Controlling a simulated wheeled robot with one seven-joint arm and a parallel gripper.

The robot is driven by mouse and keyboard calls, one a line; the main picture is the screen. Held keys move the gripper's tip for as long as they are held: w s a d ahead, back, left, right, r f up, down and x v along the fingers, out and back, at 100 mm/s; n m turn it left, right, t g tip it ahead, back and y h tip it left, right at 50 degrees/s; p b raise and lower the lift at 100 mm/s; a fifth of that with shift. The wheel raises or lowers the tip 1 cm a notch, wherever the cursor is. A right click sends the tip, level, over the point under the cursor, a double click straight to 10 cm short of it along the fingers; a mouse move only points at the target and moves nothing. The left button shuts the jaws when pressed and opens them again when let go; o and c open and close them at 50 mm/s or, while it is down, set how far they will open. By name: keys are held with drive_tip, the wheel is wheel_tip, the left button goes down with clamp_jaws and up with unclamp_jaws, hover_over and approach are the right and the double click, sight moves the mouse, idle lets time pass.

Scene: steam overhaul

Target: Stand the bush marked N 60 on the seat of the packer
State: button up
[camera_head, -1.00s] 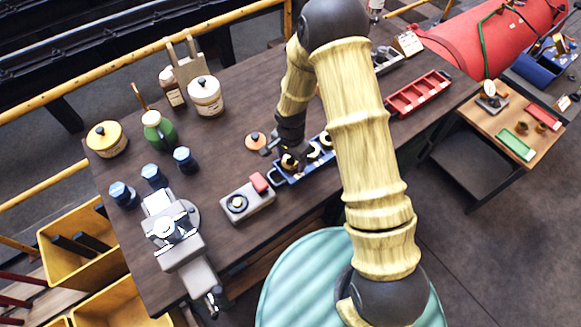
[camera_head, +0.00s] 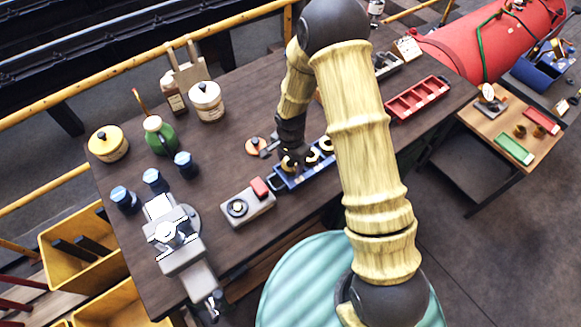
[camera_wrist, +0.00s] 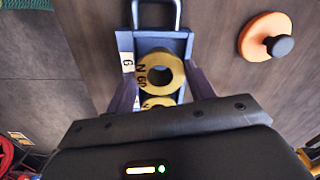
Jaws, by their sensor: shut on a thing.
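The bush marked N 60 (camera_wrist: 172,76) is a brass-coloured ring with a dark centre hole, lettered on its face. My gripper (camera_wrist: 160,82) is shut on it, one finger on each side, over the near end of the blue tray (camera_wrist: 185,47). Whether the bush is clear of the tray floor I cannot tell. In the head view my gripper (camera_head: 290,158) is at the tray's left end, partly hiding the bush.
Another bush (camera_wrist: 155,103) sits behind in the tray. An orange disc with a black knob (camera_wrist: 262,40) lies beside it. A grey vice (camera_head: 180,240), blue-capped jars (camera_head: 153,180) and a red tray (camera_head: 418,98) share the bench.

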drive_tip(key=shift+r+p, duration=0.7)
drive_tip(key=shift+r, duration=0.6)
drive_tip(key=shift+f, duration=0.15)
